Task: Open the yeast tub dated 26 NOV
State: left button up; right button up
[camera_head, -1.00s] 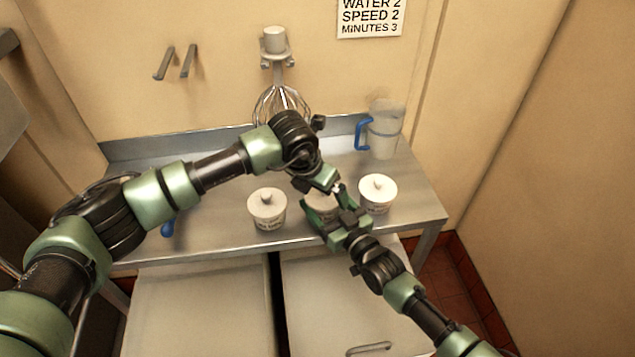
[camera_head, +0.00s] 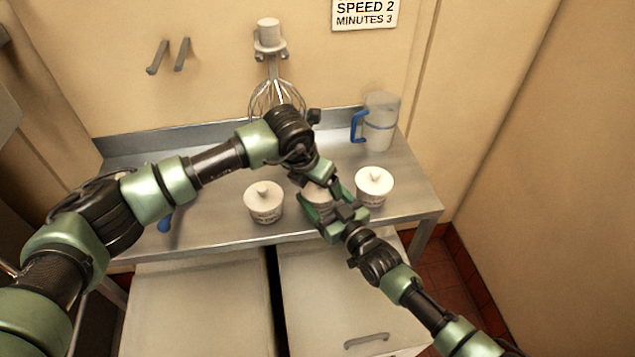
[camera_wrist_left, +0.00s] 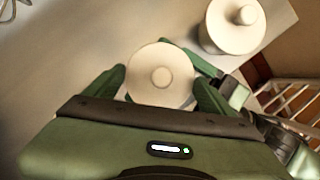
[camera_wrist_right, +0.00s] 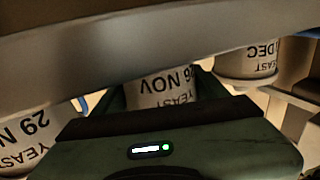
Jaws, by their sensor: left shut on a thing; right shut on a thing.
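The middle yeast tub (camera_head: 318,197) stands on the steel table, mostly hidden by my grippers. My right gripper (camera_head: 330,208) is shut on the tub's body from the front. My left gripper (camera_wrist_left: 160,85) comes from above and is shut on its round white lid (camera_wrist_left: 160,75), with the knob between the fingers. The lid looks seated, but its rim against the tub is not clear.
Behind are a whisk (camera_head: 275,98) and a blue-handled jug (camera_head: 380,125). Bins (camera_head: 205,300) sit below the table's front edge.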

pick_arm(q)
jog(key=shift+r, duration=0.2)
jog(key=shift+r, duration=0.9)
jog(key=shift+r, duration=2)
pick_arm(e)
jog(key=o, duration=2.2)
jog(key=shift+c, duration=0.2)
